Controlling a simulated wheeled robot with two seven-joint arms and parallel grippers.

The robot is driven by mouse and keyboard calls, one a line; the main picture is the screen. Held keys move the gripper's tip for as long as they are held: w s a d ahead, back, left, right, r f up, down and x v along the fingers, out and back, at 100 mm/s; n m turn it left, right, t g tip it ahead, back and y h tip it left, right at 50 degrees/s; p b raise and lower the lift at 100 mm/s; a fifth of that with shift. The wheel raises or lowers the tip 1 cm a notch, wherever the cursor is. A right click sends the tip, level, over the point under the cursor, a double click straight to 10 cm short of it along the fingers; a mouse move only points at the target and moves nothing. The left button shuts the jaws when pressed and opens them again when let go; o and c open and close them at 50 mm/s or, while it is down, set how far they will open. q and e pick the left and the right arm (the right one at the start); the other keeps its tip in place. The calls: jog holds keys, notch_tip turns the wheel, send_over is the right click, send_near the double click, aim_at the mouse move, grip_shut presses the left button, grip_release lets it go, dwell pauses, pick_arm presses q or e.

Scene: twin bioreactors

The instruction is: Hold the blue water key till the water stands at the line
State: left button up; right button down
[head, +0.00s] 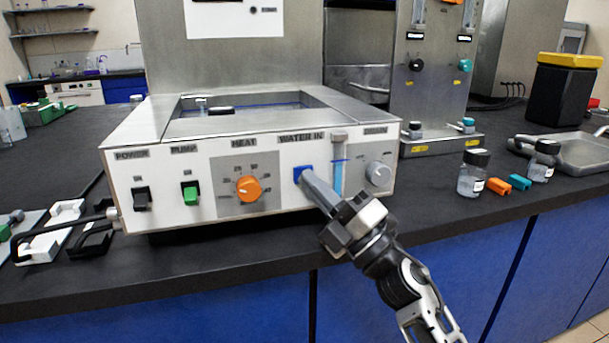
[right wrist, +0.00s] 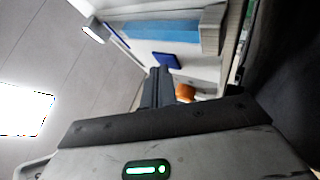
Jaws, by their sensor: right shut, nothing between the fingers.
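The white water bath (head: 125,175) stands on the dark bench. Its blue water key (head: 301,174) is on the front panel under the WATER IN label. My right gripper (head: 309,180) is shut and empty, its fingertips at the key and covering part of it. The right wrist view shows the fingertips (right wrist: 160,70) against or very close to the blue key (right wrist: 168,60); how far it is pressed is unclear. The sight tube (head: 338,178) holds light blue water, its top at or very near the dark blue line (head: 339,160). My left gripper is out of view.
Left of the key are the orange heat knob (head: 249,189), green pump switch (head: 190,194) and black power switch (head: 141,199). The grey drain knob (head: 378,173) is right of the tube. Jars (head: 473,175) and small orange and teal blocks (head: 499,186) stand farther right.

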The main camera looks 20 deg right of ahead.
jog(key=shift+s, duration=0.8)
jog(key=shift+s+d+p, duration=0.15)
jog(key=shift+s+p, duration=0.5)
jog(key=shift+s, duration=1.85)
dwell(0.5)
